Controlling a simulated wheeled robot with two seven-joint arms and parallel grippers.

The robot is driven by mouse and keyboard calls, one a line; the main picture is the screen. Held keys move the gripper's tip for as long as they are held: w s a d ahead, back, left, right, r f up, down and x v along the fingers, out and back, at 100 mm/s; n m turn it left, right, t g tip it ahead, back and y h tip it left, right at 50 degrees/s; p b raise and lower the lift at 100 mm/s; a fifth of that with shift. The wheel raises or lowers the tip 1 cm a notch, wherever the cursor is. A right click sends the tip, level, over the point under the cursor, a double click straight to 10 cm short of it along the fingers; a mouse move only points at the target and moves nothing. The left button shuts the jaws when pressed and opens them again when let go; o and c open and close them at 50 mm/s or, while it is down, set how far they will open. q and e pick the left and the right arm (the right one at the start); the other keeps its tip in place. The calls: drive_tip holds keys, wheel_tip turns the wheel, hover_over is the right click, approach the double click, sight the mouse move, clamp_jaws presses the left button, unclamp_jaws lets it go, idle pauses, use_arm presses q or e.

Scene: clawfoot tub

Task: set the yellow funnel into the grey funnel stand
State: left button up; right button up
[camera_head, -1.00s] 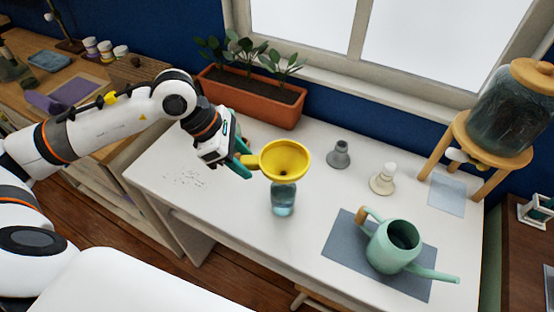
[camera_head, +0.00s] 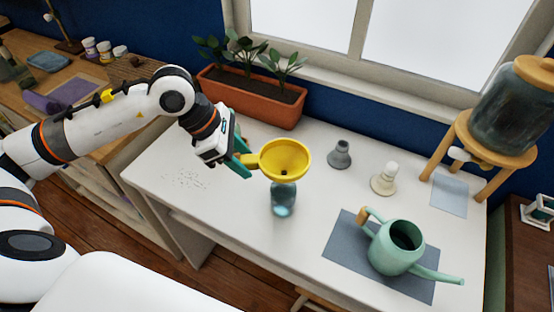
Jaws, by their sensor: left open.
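The yellow funnel (camera_head: 286,158) sits upright in the mouth of a blue-tinted glass jar (camera_head: 284,200) on the white table, its handle pointing left. My left gripper (camera_head: 246,160) is open, its green fingers at the funnel's handle. I cannot tell whether the fingers touch the handle. The grey funnel stand (camera_head: 340,154) stands on the table behind and to the right of the funnel, with nothing in it. My right gripper is not in view.
A cream stand-like object (camera_head: 384,180) is right of the grey stand. A mint watering can (camera_head: 396,248) is on a grey mat (camera_head: 348,248) at the front right. A planter (camera_head: 254,98) is at the back. A glass dispenser (camera_head: 503,108) stands on a wooden stand at the right.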

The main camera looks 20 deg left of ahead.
use_arm(q)
drive_tip(key=shift+c, duration=0.2)
drive_tip(key=c, duration=0.9)
drive_tip(key=shift+r+p, duration=0.55)
drive_tip(key=shift+r, duration=0.55)
drive_tip(key=shift+r+p, duration=1.85)
drive_tip(key=shift+r, duration=1.6)
